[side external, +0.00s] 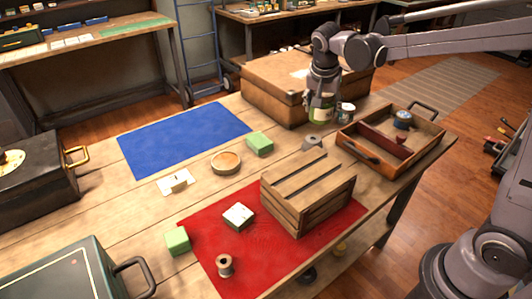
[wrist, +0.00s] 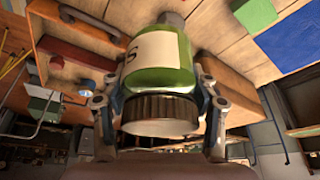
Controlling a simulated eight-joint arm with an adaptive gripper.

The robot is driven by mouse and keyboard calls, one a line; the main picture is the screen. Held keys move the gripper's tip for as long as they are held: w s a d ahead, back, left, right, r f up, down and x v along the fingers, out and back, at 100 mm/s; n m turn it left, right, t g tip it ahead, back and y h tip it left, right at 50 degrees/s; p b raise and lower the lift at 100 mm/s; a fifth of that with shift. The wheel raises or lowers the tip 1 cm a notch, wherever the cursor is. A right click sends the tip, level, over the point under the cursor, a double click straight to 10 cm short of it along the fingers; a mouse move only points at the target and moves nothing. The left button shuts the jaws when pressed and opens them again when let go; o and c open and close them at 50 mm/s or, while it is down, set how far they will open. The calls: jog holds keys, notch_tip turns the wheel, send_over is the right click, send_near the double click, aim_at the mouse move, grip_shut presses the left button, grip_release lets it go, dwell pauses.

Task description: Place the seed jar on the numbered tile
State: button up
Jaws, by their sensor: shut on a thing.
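The seed jar (side external: 320,113) has a green body, a pale label and, in the wrist view, a dark ribbed lid; the jar (wrist: 160,58) fills the middle there. My gripper (side external: 322,97) points down and is shut on it, with a finger on either side of the lid end in the wrist view (wrist: 160,100). The jar is in front of the large brown box; I cannot tell whether its base touches the table.
A wooden tray (side external: 430,153) stands right of the jar, a brown box (side external: 270,88) behind it. A slatted crate (side external: 308,205) sits on the red mat (side external: 265,262). A green block (side external: 260,142) and round wooden dish (side external: 226,161) lie near the tile. The blue mat (side external: 185,138) is clear.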

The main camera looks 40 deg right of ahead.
jog(key=w+a+n+t+y, duration=0.1)
jog(key=a+n, duration=0.4)
jog(key=a, duration=1.2)
jog(key=n+t+y, duration=0.1)
jog(key=n+y, duration=0.1)
jog(key=n, duration=0.3)
send_over(234, 206)
jog(key=s, duration=0.1)
notch_tip(234, 206, down, 15)
jog(key=shift+s+a+r, duration=0.1)
jog(key=shift+s, duration=0.05)
jog(key=shift+f, duration=0.2)
jog(key=o, duration=1.4)
jog(key=shift+c, duration=0.2)
